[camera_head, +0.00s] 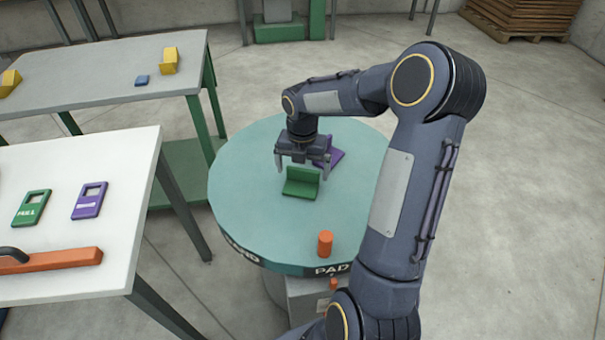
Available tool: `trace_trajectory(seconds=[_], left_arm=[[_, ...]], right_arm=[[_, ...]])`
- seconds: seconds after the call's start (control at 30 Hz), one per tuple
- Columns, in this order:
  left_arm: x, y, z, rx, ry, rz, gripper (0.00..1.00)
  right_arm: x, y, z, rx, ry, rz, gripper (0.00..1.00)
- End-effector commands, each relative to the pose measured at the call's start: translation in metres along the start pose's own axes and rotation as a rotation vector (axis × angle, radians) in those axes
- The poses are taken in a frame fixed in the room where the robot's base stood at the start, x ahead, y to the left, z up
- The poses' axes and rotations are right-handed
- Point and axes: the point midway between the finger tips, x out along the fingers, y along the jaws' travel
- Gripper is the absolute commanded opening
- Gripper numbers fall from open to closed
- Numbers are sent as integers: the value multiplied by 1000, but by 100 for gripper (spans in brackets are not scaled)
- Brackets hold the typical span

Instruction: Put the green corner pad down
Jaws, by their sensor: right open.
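The green corner pad (302,184) is an L-shaped piece that rests on the round teal turntable (240,200), near its middle. My right gripper (302,164) is just above and behind the green pad. Its fingers are spread apart, one to each side of the pad's upright part. A purple corner pad (335,157) sits on the turntable behind it, partly hidden by the gripper. My left gripper is not in view.
An orange peg (325,243) stands near the turntable's front edge. The white table (110,220) at left holds a green tag (32,207), a purple tag (89,200) and an orange-handled tool (50,260). A grey table (100,75) behind carries yellow pieces and a small blue block (142,80).

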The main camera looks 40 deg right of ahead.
Motion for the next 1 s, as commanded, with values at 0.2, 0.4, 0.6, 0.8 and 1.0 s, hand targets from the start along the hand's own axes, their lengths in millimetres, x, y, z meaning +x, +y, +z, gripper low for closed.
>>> trace_trajectory(seconds=[0.2,0.4,0.6,0.8,1.0], left_arm=[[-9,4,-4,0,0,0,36],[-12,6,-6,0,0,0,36],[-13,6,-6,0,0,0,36],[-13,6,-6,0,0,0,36],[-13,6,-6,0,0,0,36]], right_arm=[[-52,1,0,0,-4,2,100],[-79,0,0,0,-2,2,100],[-96,-1,-11,82,-10,17,100],[-127,-11,-67,543,-18,121,100],[-144,-29,-138,1158,86,268,100]])
